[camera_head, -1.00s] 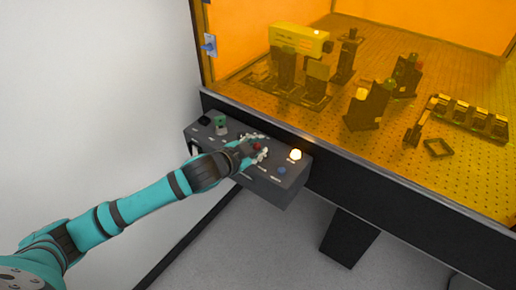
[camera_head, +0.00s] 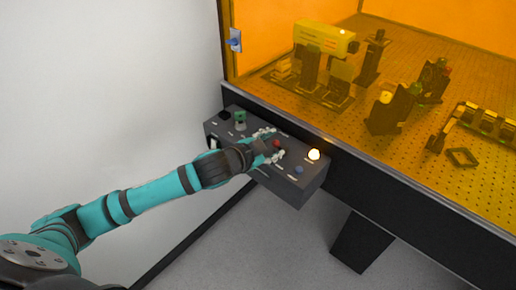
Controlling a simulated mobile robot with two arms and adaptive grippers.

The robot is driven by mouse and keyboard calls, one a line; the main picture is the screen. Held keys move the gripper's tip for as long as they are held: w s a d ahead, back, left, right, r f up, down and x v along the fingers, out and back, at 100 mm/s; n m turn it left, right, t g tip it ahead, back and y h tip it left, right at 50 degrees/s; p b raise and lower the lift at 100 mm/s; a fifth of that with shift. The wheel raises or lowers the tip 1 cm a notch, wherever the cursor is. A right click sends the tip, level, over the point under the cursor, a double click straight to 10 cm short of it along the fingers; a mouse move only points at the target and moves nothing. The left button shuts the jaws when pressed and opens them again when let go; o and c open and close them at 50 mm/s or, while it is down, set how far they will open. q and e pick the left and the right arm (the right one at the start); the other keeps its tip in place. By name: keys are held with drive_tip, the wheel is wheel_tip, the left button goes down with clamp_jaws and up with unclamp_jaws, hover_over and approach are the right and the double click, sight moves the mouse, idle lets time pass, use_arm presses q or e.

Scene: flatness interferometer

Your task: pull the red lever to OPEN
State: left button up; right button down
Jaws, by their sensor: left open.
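A small red knob (camera_head: 276,143), which looks like the red lever's tip, shows on top of the dark control box (camera_head: 300,190) at the front of the bench. My left gripper (camera_head: 271,146) is over the box, open, with its pale fingers on either side of the red knob. I cannot tell whether the fingers touch it. The lever's lower part and any OPEN marking are hidden or too small to read. My right gripper is not in view.
The box also carries a lit lamp (camera_head: 314,154), a blue button (camera_head: 299,169), a green part (camera_head: 240,119) and a black part (camera_head: 225,115). Behind it stands an orange see-through enclosure (camera_head: 285,30) with optical parts. A blue latch (camera_head: 235,41) sits on its edge. A plain wall (camera_head: 110,80) is at left.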

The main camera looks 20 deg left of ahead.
use_arm(q)
drive_tip(key=v, duration=1)
drive_tip(key=shift+s+a, duration=0.1)
drive_tip(key=w+a+f+n+g+y, duration=0.15)
drive_tip(key=a+f, duration=0.35)
drive_tip(key=f, duration=0.6)
drive_tip(key=w+a+f+n+g+y, duration=0.1)
drive_tip(key=w+a+f+n+y, duration=0.2)
drive_tip(key=f, duration=0.7)
drive_tip(key=s+a+f+n+g, duration=0.15)
drive_tip(key=s+f, duration=0.25)
drive_tip(key=f, duration=0.5)
drive_tip(key=s+a+f+g, duration=0.1)
drive_tip(key=s+a+f, duration=0.2)
drive_tip(key=f, duration=0.5)
drive_tip(key=s+d+f+n+g, duration=0.1)
drive_tip(key=s+f+g, duration=0.2)
drive_tip(key=s+f, duration=1.1)
drive_tip(key=s+d+f+g, duration=0.1)
drive_tip(key=s+d+f, duration=0.1)
drive_tip(key=s, duration=0.5)
drive_tip(key=s+d+f+g, duration=0.1)
drive_tip(key=s+d+f, duration=0.2)
drive_tip(key=s, duration=0.5)
drive_tip(key=s+d+f+g, duration=0.1)
drive_tip(key=s+f, duration=0.3)
drive_tip(key=s, duration=0.4)
drive_tip(key=shift+d+n+g, duration=0.3)
drive_tip(key=shift+d+n, duration=0.1)
drive_tip(key=shift+d, duration=0.45)
